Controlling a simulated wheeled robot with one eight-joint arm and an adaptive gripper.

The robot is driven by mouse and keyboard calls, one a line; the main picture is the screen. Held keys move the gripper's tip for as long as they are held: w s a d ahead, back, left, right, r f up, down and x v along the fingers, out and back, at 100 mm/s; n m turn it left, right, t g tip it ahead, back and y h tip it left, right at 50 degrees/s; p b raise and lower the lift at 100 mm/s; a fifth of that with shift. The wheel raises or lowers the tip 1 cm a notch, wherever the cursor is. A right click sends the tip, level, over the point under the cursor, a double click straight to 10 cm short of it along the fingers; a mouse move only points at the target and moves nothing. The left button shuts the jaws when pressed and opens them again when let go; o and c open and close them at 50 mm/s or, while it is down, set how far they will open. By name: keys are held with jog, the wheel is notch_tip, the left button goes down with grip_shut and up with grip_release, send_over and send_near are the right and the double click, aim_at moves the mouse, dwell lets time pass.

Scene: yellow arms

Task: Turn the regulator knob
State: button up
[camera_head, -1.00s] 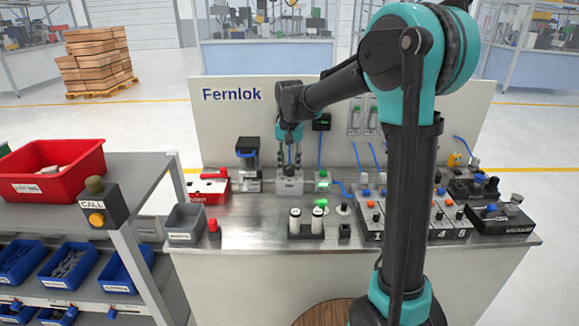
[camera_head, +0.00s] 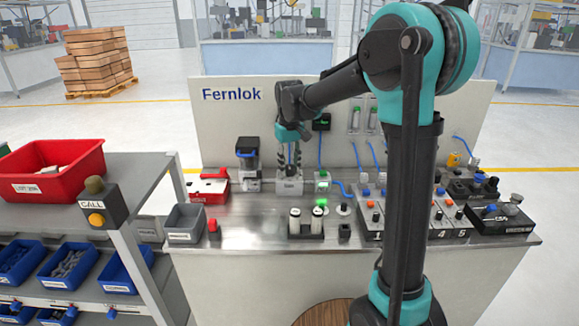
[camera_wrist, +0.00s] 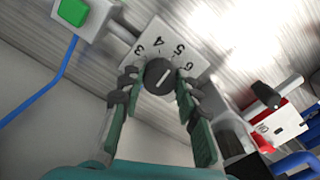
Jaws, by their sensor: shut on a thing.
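The regulator knob (camera_wrist: 159,76) is a round black knob with a white pointer line, on a pale plate (camera_wrist: 190,47) marked with numbers; 3, 4, 5 and 6 show around its far side. My gripper (camera_wrist: 158,80) is shut on the knob, one finger on each side. In the head view my gripper (camera_head: 289,163) points down over the grey regulator block (camera_head: 289,186) on the bench. The knob itself is hidden there by the fingers.
A box with a green button (camera_wrist: 74,10) sits beside the regulator. A red and white unit with a black lever (camera_wrist: 280,115) is close on the other side. The steel bench top (camera_head: 255,228) has bare room in front. A grey bin (camera_head: 185,224) stands left.

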aim_at(290, 167)
jog(key=shift+n, duration=0.4)
jog(key=o, duration=1.2)
jog(key=shift+c, duration=0.2)
notch_tip(290, 167, up, 12)
